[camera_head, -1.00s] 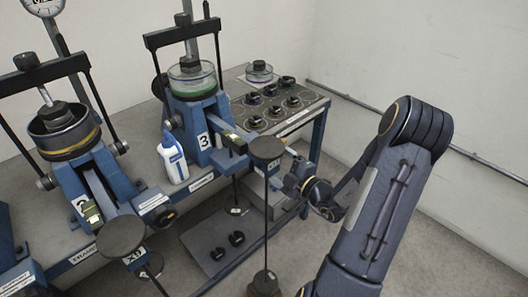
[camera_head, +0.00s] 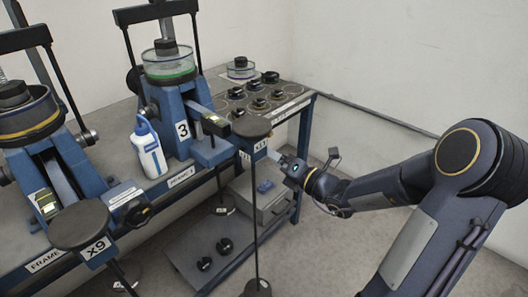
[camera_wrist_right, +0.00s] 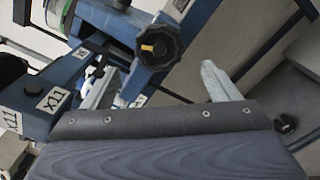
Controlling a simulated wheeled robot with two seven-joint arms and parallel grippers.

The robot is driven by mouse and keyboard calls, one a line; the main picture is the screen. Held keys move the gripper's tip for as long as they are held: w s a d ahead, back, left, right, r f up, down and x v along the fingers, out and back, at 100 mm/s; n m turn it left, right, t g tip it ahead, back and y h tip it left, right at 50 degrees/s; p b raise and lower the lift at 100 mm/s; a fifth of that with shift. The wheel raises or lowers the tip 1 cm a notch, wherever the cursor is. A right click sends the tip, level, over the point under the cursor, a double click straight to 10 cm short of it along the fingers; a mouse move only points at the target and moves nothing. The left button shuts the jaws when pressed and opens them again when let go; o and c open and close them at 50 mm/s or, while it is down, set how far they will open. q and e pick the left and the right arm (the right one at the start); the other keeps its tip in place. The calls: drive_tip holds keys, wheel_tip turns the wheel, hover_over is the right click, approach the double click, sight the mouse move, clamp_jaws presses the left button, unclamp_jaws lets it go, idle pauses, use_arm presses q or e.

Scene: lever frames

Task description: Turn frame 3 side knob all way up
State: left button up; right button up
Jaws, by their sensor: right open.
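Frame 3 (camera_head: 172,98) is a blue lever frame with a "3" label and a green-rimmed cup on top. Its side knob is not clearly visible in the head view. In the right wrist view a black lobed knob (camera_wrist_right: 160,46) with an orange mark sits on a blue block, close to an arm labelled X11. My right gripper (camera_head: 275,155) is right of frame 3, behind the hanging weight rod, pointing left. In the right wrist view its fingers (camera_wrist_right: 163,86) are apart and empty, with the knob beyond them and apart from them. My left gripper is not in view.
A black-topped hanger rod (camera_head: 251,127) hangs before the gripper. A white bottle (camera_head: 150,151) stands left of frame 3. Another frame (camera_head: 45,150) is at left, with hanger X9 (camera_head: 80,226). Black weights (camera_head: 258,102) sit on the back table.

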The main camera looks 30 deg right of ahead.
drive_tip(key=b+x, duration=0.3)
drive_tip(key=x, duration=0.6)
drive_tip(key=shift+w+a+b, duration=0.15)
drive_tip(key=shift+w+b, duration=0.05)
drive_tip(key=shift+b, duration=0.15)
drive_tip(key=shift+s, duration=0.1)
drive_tip(key=c, duration=1.2)
drive_tip(key=shift+c, duration=0.2)
